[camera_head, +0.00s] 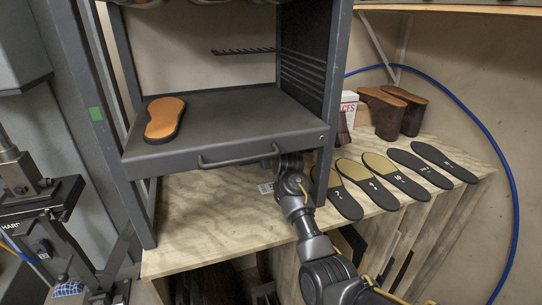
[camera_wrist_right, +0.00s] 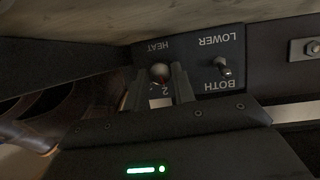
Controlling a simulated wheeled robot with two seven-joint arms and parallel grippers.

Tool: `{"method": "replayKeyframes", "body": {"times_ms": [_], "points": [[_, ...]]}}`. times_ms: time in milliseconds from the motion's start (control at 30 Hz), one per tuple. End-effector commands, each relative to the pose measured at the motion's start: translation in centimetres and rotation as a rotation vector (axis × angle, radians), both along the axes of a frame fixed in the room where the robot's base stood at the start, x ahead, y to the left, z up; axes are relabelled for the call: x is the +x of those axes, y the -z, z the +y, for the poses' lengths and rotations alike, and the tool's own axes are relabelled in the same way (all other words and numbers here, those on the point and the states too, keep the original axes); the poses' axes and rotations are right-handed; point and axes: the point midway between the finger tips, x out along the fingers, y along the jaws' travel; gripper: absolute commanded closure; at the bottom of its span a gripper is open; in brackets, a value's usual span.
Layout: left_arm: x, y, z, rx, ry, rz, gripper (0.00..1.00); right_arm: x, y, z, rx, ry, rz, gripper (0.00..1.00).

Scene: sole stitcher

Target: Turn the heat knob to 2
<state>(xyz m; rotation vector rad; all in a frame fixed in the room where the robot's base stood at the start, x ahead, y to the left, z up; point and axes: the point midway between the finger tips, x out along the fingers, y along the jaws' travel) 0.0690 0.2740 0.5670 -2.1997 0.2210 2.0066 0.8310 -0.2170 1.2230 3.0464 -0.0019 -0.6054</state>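The heat knob (camera_wrist_right: 160,72) is a small pale round knob with a reddish mark, on a dark panel (camera_wrist_right: 200,50) lettered HEAT upside down in the right wrist view. A 2 shows just below the knob in that picture. My right gripper (camera_wrist_right: 161,80) has one finger on each side of the knob; whether they press on it I cannot tell. In the head view my right arm reaches up to the front of the dark press (camera_head: 225,135), with the gripper mostly hidden at the press's lower right front. My left gripper is not in view.
A toggle switch (camera_wrist_right: 224,67) marked LOWER and BOTH sits right of the knob. The press has a front handle (camera_head: 240,157) and an orange sole (camera_head: 164,119) on top.

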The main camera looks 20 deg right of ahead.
Motion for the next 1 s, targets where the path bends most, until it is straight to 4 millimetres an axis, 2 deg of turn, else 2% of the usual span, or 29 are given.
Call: {"method": "replayKeyframes", "body": {"times_ms": [33, 100, 233, 500, 767, 800, 933, 1000], "points": [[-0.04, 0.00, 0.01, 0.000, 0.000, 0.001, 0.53, 0.00, 0.01, -0.01, 0.000, 0.000, 0.000, 0.88], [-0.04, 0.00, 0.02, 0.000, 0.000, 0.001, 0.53, 0.00, 0.01, -0.01, 0.000, 0.000, 0.000, 0.97], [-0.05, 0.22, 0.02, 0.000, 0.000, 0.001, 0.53, 0.01, 0.05, -0.05, 0.044, 0.001, 0.002, 0.97], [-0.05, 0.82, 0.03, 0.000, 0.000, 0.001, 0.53, 0.02, 0.00, -0.25, 0.253, 0.001, 0.014, 0.97], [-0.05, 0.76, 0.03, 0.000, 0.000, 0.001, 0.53, 0.01, -0.05, -0.25, 0.261, 0.000, 0.017, 0.97], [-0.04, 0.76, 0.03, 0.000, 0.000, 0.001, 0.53, 0.01, -0.05, -0.25, 0.261, 0.000, 0.017, 0.73], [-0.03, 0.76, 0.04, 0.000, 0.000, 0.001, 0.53, 0.00, -0.04, -0.25, 0.260, 0.000, 0.017, 0.56], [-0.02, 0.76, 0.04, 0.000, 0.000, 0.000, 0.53, 0.00, -0.04, -0.25, 0.260, 0.000, 0.017, 0.53]]}}
